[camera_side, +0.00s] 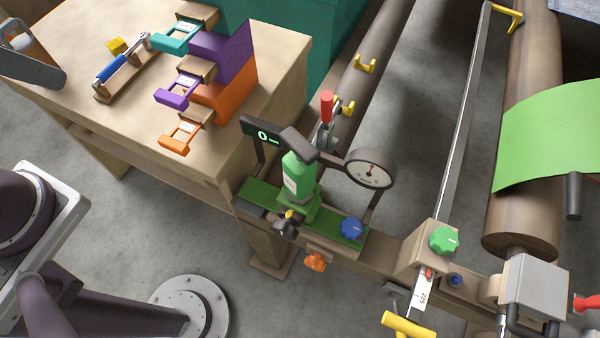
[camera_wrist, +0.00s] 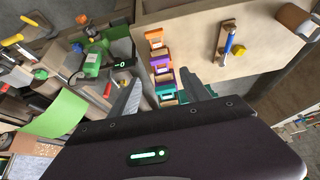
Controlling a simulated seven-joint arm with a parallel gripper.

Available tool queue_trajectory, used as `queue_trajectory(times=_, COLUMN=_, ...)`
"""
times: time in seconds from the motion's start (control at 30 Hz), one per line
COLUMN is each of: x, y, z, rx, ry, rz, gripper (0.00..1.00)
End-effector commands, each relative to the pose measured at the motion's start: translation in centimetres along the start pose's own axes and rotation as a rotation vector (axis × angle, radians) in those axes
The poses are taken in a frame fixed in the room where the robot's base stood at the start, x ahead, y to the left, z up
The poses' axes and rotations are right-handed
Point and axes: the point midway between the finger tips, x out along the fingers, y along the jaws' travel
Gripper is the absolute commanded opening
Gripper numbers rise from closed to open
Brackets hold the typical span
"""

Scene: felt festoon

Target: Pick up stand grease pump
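The likely grease pump (camera_side: 297,180) is a green bottle with a pale label and a dark top. It stands upright on a green plate (camera_side: 259,192) beside the wooden table. In the wrist view the green bottle (camera_wrist: 92,66) shows at the upper left, beyond my gripper. My gripper (camera_wrist: 160,88) has its two grey fingers spread apart, with nothing held between them. It is away from the bottle, with the table's coloured blocks showing beyond its fingers. My gripper is not seen in the side view.
A dial gauge (camera_side: 370,169), a display (camera_side: 262,134) and a red-handled lever (camera_side: 326,108) crowd the bottle. The table (camera_side: 90,25) holds purple and orange blocks (camera_side: 224,68) and a blue-handled tool (camera_side: 112,68). A roller with green felt (camera_side: 550,133) lies at right.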

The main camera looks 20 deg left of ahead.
Motion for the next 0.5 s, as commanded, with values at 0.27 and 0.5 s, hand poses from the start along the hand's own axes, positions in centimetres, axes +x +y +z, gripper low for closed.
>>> queue_trajectory(times=0.27, x=0.0, y=0.0, z=0.0, rx=0.000, ry=0.000, rz=0.000, gripper=0.68)
queue_trajectory(times=0.5, x=4.6, y=1.6, z=-2.9, rx=0.074, ry=-0.021, rz=-0.045, gripper=0.68)
